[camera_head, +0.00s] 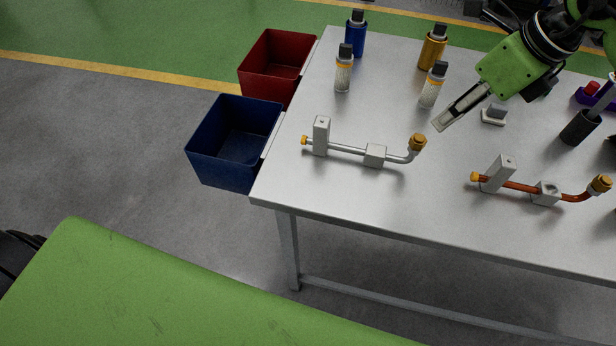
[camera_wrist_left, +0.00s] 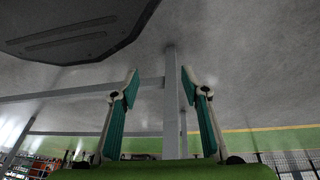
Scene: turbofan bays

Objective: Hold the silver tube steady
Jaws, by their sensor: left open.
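The silver tube (camera_head: 347,149) lies on the table, running through a tall grey block (camera_head: 321,137) and a low grey block (camera_head: 375,156). It has a small brass fitting (camera_head: 304,140) at its left end and a larger brass fitting (camera_head: 417,142) at its bent right end. My right gripper (camera_head: 446,117) is above the table, just right of and apart from the bent end; its jaw gap does not show clearly. My left gripper (camera_wrist_left: 160,78) is open and empty in the left wrist view, with a table leg behind it; it is not visible in the head view.
A copper tube (camera_head: 525,187) in similar blocks lies to the right. Several bottles, one of them blue (camera_head: 356,38), stand at the back. A blue bin (camera_head: 215,172) and a red bin (camera_head: 262,54) hang at the left edge of the metal table (camera_head: 300,190).

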